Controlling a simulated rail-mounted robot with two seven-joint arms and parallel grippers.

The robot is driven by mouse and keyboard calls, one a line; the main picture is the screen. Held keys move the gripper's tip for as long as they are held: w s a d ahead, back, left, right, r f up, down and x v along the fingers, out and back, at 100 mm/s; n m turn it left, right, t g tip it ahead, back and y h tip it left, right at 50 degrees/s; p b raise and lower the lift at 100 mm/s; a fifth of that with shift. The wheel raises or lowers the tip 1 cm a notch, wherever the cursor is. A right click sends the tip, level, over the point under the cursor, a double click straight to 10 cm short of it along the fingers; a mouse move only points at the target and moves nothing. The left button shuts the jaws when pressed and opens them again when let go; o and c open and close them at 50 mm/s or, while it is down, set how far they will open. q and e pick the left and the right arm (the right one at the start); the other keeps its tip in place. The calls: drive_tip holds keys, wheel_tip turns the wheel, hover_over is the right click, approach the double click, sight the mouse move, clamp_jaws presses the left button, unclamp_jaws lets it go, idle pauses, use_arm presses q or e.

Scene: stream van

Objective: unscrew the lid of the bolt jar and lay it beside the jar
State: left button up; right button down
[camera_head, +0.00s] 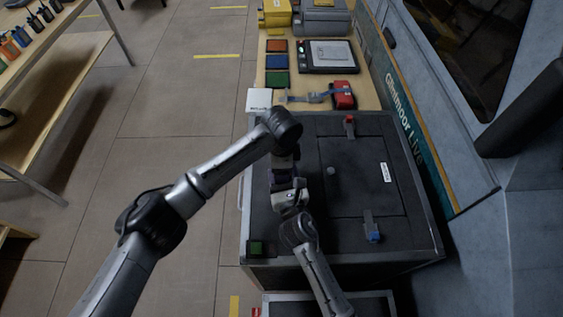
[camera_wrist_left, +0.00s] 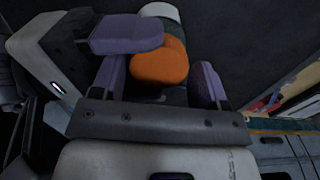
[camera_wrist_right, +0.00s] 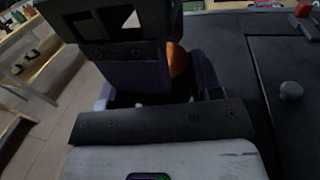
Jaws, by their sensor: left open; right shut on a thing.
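The orange lid (camera_wrist_left: 160,66) sits on the bolt jar (camera_wrist_left: 174,36), a dark body with a white end, in the left wrist view. My left gripper (camera_head: 286,168) is open, with its purple fingers on either side of the lid. My right gripper (camera_head: 290,192) is shut on the jar; one of its purple fingers (camera_wrist_left: 126,34) shows across the left wrist view. In the right wrist view only a sliver of the lid (camera_wrist_right: 178,62) shows. The grippers hide most of the jar, and the head view hides it almost wholly. I cannot tell whether the left fingers touch the lid.
The dark worktop has a raised panel (camera_head: 350,172) with a knob (camera_head: 331,171), a red clip (camera_head: 349,121) and a blue clip (camera_head: 371,233). A green block (camera_head: 256,248) stands at the front left corner. The wooden surface behind holds small trays and a red box (camera_head: 343,95).

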use_arm(q)
drive_tip(key=shift+c, duration=0.3)
drive_tip(key=c, duration=0.7)
drive_tip(key=n, duration=0.3)
drive_tip(key=o, duration=1)
drive_tip(key=shift+o, duration=0.2)
drive_tip(key=shift+r, duration=0.1)
